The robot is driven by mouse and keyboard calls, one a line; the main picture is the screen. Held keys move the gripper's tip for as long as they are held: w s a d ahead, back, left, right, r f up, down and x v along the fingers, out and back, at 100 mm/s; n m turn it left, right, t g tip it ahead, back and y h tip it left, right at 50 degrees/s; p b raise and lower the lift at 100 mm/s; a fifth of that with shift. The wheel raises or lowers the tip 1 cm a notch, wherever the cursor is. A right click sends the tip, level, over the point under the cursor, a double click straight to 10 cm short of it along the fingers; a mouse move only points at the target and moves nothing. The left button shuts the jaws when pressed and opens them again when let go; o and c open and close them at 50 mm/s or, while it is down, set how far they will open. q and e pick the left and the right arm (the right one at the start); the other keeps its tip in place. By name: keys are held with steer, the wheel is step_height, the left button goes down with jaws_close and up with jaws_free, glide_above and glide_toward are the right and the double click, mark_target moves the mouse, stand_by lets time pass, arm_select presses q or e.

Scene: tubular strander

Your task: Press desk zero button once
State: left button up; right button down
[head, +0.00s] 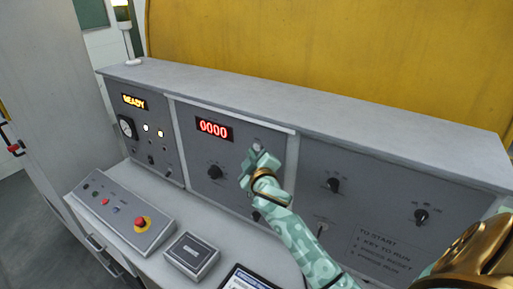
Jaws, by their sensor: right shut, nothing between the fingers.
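The grey control desk has a panel (192,160) with a red display (214,129) reading 0000. My right gripper (253,154) is shut and empty, up at this panel just right of and below the display. A small pale round shape at its tip may be a button, but I cannot tell it from the fingertips. I cannot tell whether the fingertips touch the panel, and no zero label is readable. The gripper covers part of the panel behind it. My left gripper is not in view.
A black knob (215,172) sits below the display. A lit READY sign (134,101) is at left. On the lower shelf are a box with a red emergency button (141,222), a small grey box (192,255) and a dark tablet (247,279). More knobs (333,185) are at right.

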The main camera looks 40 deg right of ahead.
steer(key=shift+a, duration=0.1)
steer(key=shift+s+a, duration=0.35)
steer(key=shift+a, duration=0.4)
steer(key=shift+s+a, duration=0.3)
steer(key=shift+a, duration=0.45)
steer(key=shift+s+a, duration=0.35)
steer(key=shift+a, duration=0.4)
steer(key=shift+f, duration=0.1)
